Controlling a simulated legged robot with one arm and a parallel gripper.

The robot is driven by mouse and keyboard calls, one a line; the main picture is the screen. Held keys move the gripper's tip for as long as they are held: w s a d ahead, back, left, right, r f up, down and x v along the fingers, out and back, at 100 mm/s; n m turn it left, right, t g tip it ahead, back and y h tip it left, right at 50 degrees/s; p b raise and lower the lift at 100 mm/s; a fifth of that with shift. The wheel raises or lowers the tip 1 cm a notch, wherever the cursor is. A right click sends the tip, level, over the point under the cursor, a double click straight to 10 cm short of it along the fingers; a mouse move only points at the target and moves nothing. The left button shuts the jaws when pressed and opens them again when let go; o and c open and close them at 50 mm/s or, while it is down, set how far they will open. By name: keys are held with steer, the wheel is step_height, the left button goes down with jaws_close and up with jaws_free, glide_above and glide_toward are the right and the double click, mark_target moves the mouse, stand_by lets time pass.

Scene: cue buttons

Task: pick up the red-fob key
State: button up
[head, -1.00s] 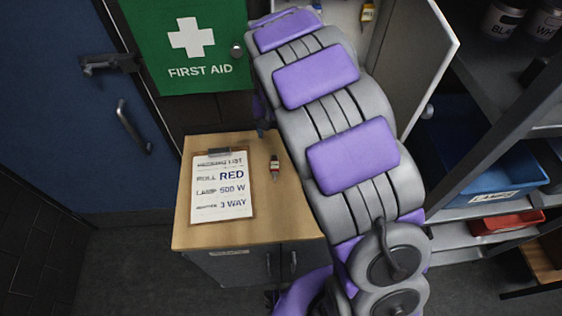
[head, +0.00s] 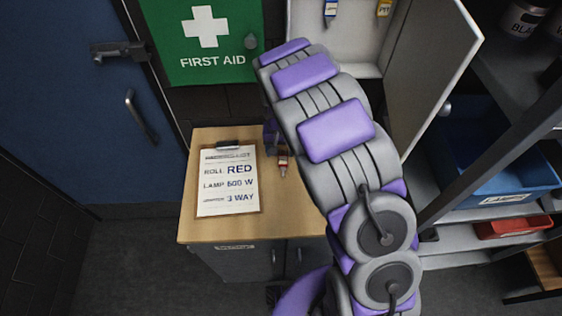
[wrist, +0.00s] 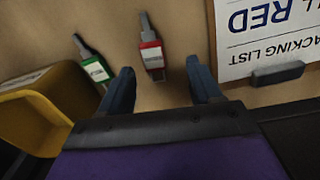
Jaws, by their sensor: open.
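The red-fob key (head: 283,163) lies on the wooden cabinet top (head: 200,228), right of the clipboard. In the wrist view its red fob with a white label (wrist: 151,55) lies between and just beyond my two fingertips, with the metal end pointing away. My gripper (wrist: 160,72) is open and empty above the cabinet top; whether it touches the key cannot be told. In the head view my gripper (head: 272,138) is mostly hidden behind my arm, near the key's far end. A green-fob key (wrist: 95,68) lies left of the red one in the wrist view.
A clipboard with a packing list (head: 228,180) lies close beside the key; its clip shows in the wrist view (wrist: 278,74). A yellow container (wrist: 28,118) stands at the wrist view's left. An open wall cabinet (head: 432,70) holds a blue tag (head: 330,9) and a yellow tag (head: 384,8).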

mark_target(283, 160)
steer(key=f, duration=0.1)
steer(key=d+f, duration=0.1)
steer(key=f, duration=0.3)
steer(key=shift+w+d+b, duration=0.1)
steer(key=shift+d+b, duration=0.2)
steer(key=shift+b, duration=0.05)
steer(key=shift+a+r, duration=0.1)
steer(key=shift+a, duration=0.15)
steer(key=shift+c, duration=0.5)
steer(key=shift+a, duration=0.25)
steer(key=c, duration=0.3)
steer(key=shift+d, duration=0.35)
steer(key=c, duration=0.7)
steer(key=shift+a, duration=0.15)
